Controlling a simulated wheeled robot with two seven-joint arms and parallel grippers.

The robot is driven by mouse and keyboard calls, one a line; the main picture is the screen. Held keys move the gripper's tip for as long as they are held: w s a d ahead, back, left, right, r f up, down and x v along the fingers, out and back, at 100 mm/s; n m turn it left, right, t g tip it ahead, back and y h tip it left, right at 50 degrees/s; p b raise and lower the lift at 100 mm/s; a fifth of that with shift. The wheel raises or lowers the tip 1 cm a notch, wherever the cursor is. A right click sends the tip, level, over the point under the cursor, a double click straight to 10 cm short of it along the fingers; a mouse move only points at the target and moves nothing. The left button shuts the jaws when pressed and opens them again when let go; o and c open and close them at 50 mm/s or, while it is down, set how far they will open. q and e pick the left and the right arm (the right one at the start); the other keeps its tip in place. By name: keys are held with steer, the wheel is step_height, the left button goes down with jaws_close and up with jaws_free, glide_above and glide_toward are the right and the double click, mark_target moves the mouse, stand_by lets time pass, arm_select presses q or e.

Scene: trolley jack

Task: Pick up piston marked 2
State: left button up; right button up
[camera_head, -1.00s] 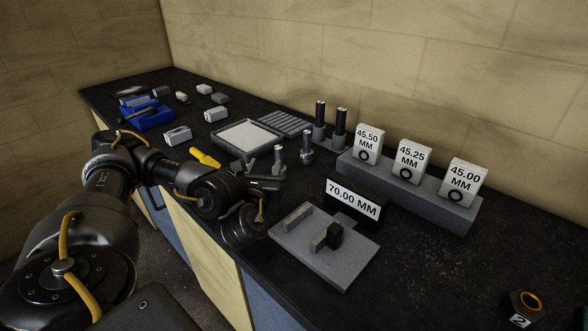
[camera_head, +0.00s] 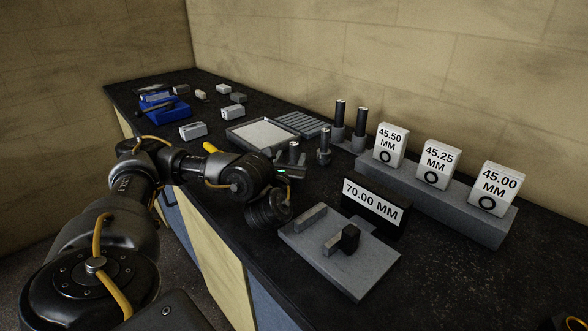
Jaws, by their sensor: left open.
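The piston marked 2 shows only as an orange-brown ring edge (camera_head: 573,321) at the bottom right corner. The frame cuts off most of it, and its number cannot be read now. My left gripper (camera_head: 293,167) is open over the bench in the middle of the picture, beside some small grey upright tools. It is far to the left of the piston and not touching it. The wrist hides part of the gripper.
A grey fixture plate (camera_head: 335,262) and the 70.00 MM sign (camera_head: 374,203) stand right of my left gripper. A grey block (camera_head: 470,213) bears three size signs behind. A tray (camera_head: 262,135) and blue box (camera_head: 166,110) lie farther left.

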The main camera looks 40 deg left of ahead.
mark_target(293, 153)
arm_select(q)
steer(key=shift+a, duration=0.1)
steer(key=shift+w+a+r, duration=0.1)
steer(key=shift+w+a, duration=0.1)
steer(key=shift+w, duration=0.15)
steer(key=b+x, duration=0.1)
steer(key=x, duration=0.2)
steer(key=shift+w, duration=0.2)
steer(key=shift+w+a+b, duration=0.3)
steer(key=shift+w+b, duration=0.05)
steer(key=shift+b, duration=0.05)
steer(key=c, duration=0.9)
jaws_close()
arm_select(e)
steer(key=shift+w+a+f, duration=0.1)
steer(key=shift+w+f, duration=0.1)
steer(key=shift+f, duration=0.6)
